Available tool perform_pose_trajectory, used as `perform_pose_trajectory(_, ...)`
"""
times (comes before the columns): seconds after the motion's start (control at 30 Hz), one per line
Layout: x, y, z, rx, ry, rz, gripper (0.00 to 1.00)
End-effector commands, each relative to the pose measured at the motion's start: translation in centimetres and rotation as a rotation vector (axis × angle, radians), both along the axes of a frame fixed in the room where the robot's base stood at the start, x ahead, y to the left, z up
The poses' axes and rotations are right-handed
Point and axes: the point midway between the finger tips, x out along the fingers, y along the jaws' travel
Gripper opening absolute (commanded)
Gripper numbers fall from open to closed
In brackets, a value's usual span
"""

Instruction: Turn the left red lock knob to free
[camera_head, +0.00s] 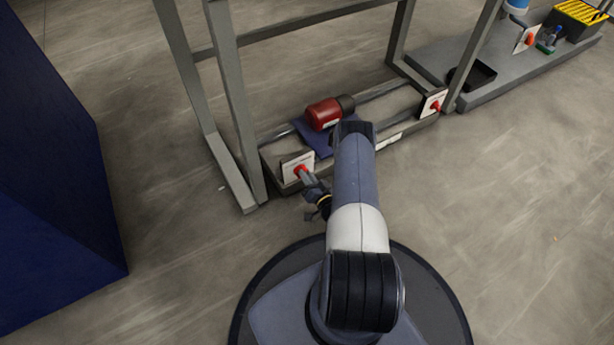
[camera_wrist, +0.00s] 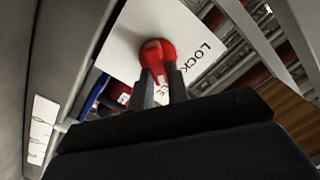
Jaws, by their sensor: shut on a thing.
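The left red lock knob (camera_head: 300,169) sits on a white plate (camera_head: 291,172) at the front left of the low frame. In the wrist view the knob (camera_wrist: 156,52) stands out from the white plate (camera_wrist: 185,27), which bears the letters "LOCK". My gripper (camera_head: 307,177) reaches the knob from the front right. In the wrist view both fingers of my gripper (camera_wrist: 161,78) are shut on the knob's lower part. The right red lock knob (camera_head: 437,106) is on another white plate (camera_head: 432,100) at the frame's right end.
A red motor (camera_head: 325,114) sits on a blue base inside the frame. Grey posts (camera_head: 235,95) rise beside the left knob. A dark blue block (camera_head: 55,170) stands at the left. A low platform (camera_head: 505,75) with a black tray (camera_head: 473,76) lies at the right. The floor at lower right is clear.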

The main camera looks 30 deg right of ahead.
Motion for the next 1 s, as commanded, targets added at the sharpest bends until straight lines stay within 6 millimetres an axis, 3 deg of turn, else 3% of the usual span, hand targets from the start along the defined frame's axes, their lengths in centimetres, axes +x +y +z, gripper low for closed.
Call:
perform_pose_trajectory(0.4, 0.02, -0.03, 0.0, 0.009, -0.001, -0.001, 0.0)
perform_pose_trajectory(0.43, 0.02, -0.03, 0.0, 0.009, -0.001, -0.001, 0.18)
perform_pose_trajectory(0.67, 0.01, -0.03, 0.0, 0.008, -0.001, -0.001, 0.37)
perform_pose_trajectory(1.0, 0.04, -0.01, 0.0, 0.007, 0.0, 0.0, 0.38)
